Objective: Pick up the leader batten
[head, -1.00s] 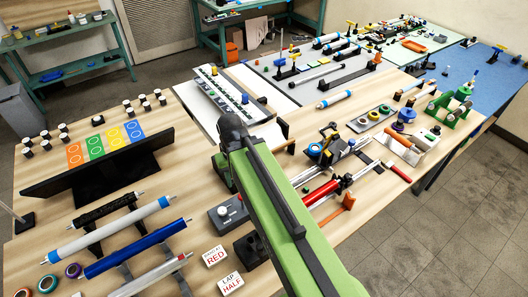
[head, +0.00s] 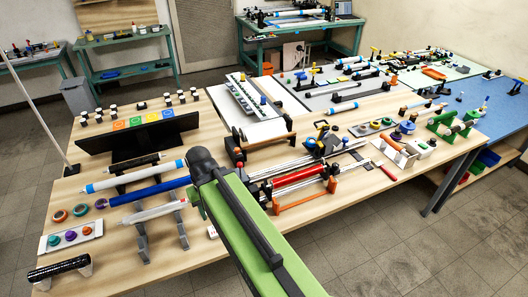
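No thing is labelled as the leader batten, so I cannot tell for sure which it is. A slim wood-coloured bar (head: 265,141) lies across dark end supports near the middle of the bench, just beyond my arm; it may be the batten. An orange rail (head: 305,196) stands to the right of my arm. My green arm reaches up from the bottom of the head view to a dark joint left of centre. My gripper does not show; its fingers are hidden or out of frame.
The wooden bench (head: 375,199) is crowded. Blue and white rollers (head: 130,178) lie on stands at left, before a black panel (head: 140,138). A red cylinder (head: 298,177) lies right of my arm. Tiled floor (head: 440,240) is open at front right.

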